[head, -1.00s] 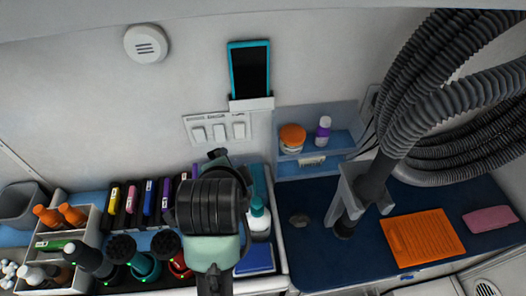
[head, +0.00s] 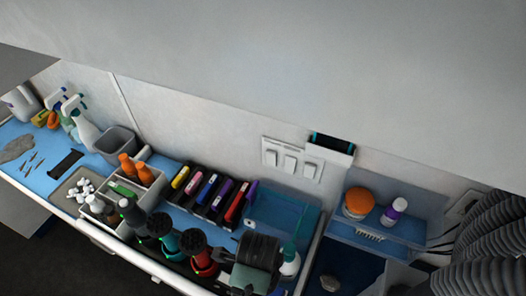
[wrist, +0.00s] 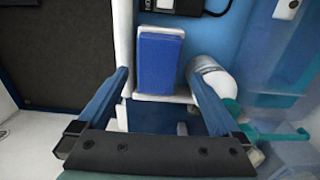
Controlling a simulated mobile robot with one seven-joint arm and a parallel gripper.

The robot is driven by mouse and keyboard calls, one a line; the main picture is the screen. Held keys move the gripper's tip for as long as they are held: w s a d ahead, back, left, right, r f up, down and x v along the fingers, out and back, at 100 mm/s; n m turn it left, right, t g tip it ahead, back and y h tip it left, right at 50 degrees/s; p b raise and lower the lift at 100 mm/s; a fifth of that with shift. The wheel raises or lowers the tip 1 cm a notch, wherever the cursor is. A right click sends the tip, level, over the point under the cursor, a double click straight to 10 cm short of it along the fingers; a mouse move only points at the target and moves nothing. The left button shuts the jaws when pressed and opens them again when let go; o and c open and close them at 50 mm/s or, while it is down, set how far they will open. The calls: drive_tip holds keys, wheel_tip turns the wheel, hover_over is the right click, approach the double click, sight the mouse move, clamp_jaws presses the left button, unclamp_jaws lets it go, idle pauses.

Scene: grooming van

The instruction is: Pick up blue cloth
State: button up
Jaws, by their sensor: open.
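The blue cloth (wrist: 160,62) shows in the wrist view as a small folded upright rectangle, at the upper middle on a white-edged surface. My gripper (wrist: 158,80) is open and empty in the wrist view, its two dark blue fingers reaching up on either side of the cloth's lower end. The cloth lies in line with the gap between the fingers. I cannot tell how far above it they are.
A white pump bottle (wrist: 212,80) with a teal top lies close by the right finger; it also shows in the head view (head: 289,264). Several clippers, including a red one (head: 202,260), stand left of my arm. A grey bin (head: 115,143) is further left.

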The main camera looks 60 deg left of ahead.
drive_tip(key=shift+d+f+p, duration=0.1)
drive_tip(key=shift+f+p, duration=0.25)
drive_tip(key=shift+f, duration=2.05)
drive_tip(key=c, duration=1.1)
drive_tip(key=shift+r, duration=0.1)
wheel_tip(320, 180, up, 10)
drive_tip(key=shift+f, duration=0.1)
